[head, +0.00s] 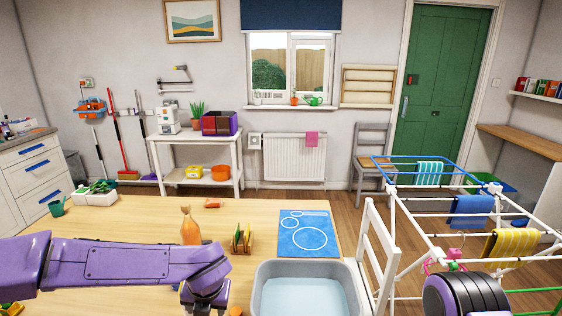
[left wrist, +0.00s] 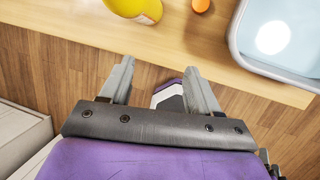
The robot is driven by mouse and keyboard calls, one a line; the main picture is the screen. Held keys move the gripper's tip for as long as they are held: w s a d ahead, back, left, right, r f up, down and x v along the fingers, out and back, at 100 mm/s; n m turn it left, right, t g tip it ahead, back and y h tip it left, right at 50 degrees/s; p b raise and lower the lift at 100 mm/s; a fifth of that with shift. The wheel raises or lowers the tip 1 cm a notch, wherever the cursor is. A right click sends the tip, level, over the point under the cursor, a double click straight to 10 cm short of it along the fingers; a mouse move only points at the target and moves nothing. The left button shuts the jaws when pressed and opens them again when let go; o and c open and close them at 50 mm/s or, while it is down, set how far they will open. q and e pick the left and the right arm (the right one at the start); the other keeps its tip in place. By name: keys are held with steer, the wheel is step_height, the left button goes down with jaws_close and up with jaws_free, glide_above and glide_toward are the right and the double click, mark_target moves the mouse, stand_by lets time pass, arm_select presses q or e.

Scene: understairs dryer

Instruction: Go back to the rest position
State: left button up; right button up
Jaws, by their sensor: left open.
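My left arm (head: 130,262) is purple and reaches in from the left across the front of the wooden table in the head view. Its wrist bends down at the bottom edge, and the fingers are out of that picture. In the left wrist view my left gripper (left wrist: 159,66) is open, with two grey fingers apart and nothing held between them. The fingers point toward the table's edge (left wrist: 165,55), with floor showing below. A purple rounded part of my right arm shows at the bottom right of the head view. My right gripper is not in view.
A grey basin of water (head: 262,275) stands at the table's front, right of my left wrist. A white chair (head: 378,240) and drying rack (head: 400,205) stand right.

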arm_select(q)
steer(key=s+a+f+m+t+y+b, duration=0.1)
steer(key=s+a+f+m+b, duration=0.1)
steer(key=s+f+m, duration=0.4)
steer(key=s+a+f+m+t+b, duration=0.1)
steer(key=f+m, duration=0.6)
steer(key=f, duration=0.2)
steer(key=s+a+f+m+t+y+b, duration=0.1)
steer(key=s+a+f+m+b, duration=0.1)
steer(key=s+f+m, duration=0.4)
steer(key=s+a+f+m+g+b, duration=0.1)
steer(key=s+a+f+m+b, duration=0.1)
steer(key=s+a+f+m, duration=0.2)
steer(key=s+a+f+m+g+b, duration=0.1)
steer(key=s+a+f+m, duration=0.3)
steer(key=s+f, duration=0.5)
steer(key=s+m+b, duration=0.1)
steer(key=s+m, duration=0.1)
steer(key=s, duration=0.1)
steer(key=shift+s+f+g+h+b, duration=0.3)
steer(key=shift+s+f+g+h, duration=0.05)
steer(key=shift+f+g+h, duration=0.05)
